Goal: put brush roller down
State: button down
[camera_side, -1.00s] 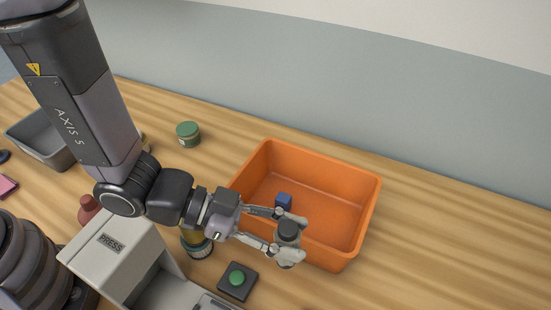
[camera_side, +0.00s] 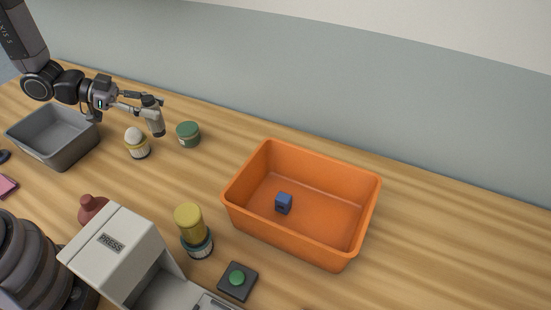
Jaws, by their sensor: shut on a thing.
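My gripper (camera_side: 153,114) is at the upper left in the side view, above the wood table. Its fingers are shut on a small dark grey roller (camera_side: 158,131), which I take to be the brush roller. The pale finger pads hide part of it. The roller is held roughly upright, between a cup with a white rounded top (camera_side: 136,145) and a green-lidded jar (camera_side: 188,134). I cannot tell how far it is above the table.
A grey bin (camera_side: 60,137) stands at the left. An orange tray (camera_side: 250,220) holds a blue block (camera_side: 284,203). A yellow cylinder (camera_side: 189,222) in a cup, a green button (camera_side: 237,279) and a press housing (camera_side: 115,250) are in front. The table right of the tray is clear.

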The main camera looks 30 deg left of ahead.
jog(key=s+a, duration=0.5)
jog(key=a, duration=0.5)
jog(key=shift+n+t, duration=0.4)
jog(key=shift+d+f, duration=0.1)
jog(key=shift+f, duration=8.7)
jog(key=shift+f, duration=0.15)
jog(key=c, duration=0.8)
grip_release()
jog(key=shift+o, duration=0.2)
